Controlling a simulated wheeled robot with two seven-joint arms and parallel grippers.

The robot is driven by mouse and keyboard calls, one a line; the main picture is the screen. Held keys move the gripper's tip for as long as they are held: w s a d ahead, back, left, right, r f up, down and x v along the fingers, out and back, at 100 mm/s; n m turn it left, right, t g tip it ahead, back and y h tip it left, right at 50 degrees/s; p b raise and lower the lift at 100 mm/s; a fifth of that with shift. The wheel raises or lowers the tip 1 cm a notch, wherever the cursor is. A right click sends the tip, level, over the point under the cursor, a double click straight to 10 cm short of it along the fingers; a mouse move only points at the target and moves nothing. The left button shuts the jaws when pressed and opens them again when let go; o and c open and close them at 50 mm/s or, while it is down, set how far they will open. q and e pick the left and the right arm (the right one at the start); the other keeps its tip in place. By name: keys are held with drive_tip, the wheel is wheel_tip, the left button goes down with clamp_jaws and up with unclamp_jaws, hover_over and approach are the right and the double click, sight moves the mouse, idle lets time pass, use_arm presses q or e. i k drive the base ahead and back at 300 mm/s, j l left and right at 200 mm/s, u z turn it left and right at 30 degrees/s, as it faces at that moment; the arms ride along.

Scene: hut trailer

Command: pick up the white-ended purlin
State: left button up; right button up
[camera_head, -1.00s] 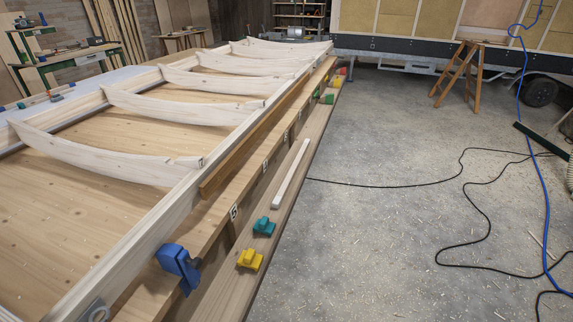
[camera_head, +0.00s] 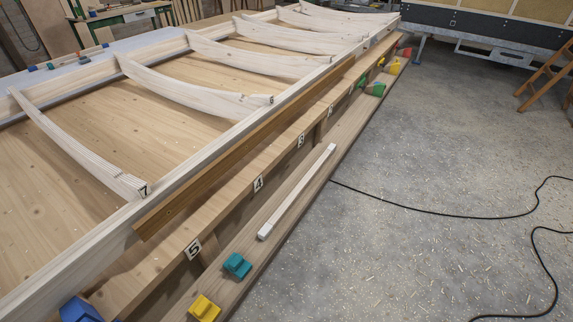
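A slim, pale, whitish stick (camera_head: 298,192) lies lengthwise on the low wooden ledge along the near side of the big bench. It is pale along its whole length, and I cannot tell whether its end is painted. A longer brown timber (camera_head: 250,142) lies along the bench's near side, against the pale side rail of the frame. No white end shows on it. Neither of my grippers is in view.
A teal clamp (camera_head: 237,265) and a yellow one (camera_head: 205,308) sit on the ledge (camera_head: 270,257) nearer me, with a blue clamp (camera_head: 80,311) at lower left. Green clamps (camera_head: 376,89) stand farther along. The concrete floor at right is open, with a black cable (camera_head: 440,213).

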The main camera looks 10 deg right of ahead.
sight(269, 227)
drive_tip(key=i+l+u, duration=0.35)
drive_tip(key=l, duration=0.45)
drive_tip(key=l+u, duration=0.4)
drive_tip(key=l, duration=0.4)
drive_tip(key=i+l+u, duration=0.1)
drive_tip(key=l+u, duration=0.25)
drive_tip(key=l, duration=0.55)
